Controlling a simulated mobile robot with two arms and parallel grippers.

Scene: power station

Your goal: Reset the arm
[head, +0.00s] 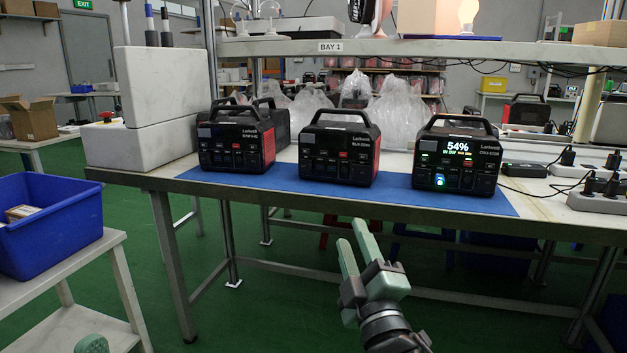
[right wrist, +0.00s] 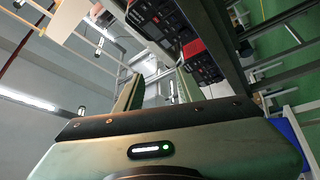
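My right gripper (head: 351,232) is in front of the workbench, below the level of its top, with its fingers pointing up and away. The two pale green fingers stand apart with nothing between them. The right wrist view also shows this gripper (right wrist: 158,78) open and empty. It touches nothing that I can see. A small rounded green piece (head: 91,344), which may be part of my left gripper, shows at the bottom left edge of the head view. The rest of it is out of frame, so its finger state is hidden.
Three black-and-red power stations (head: 237,143) (head: 340,152) (head: 457,160) stand on a blue mat (head: 300,193) on the workbench. The right one's screen reads 54%. A blue bin (head: 45,235) sits on a side table at left. Green floor (head: 265,325) lies open below.

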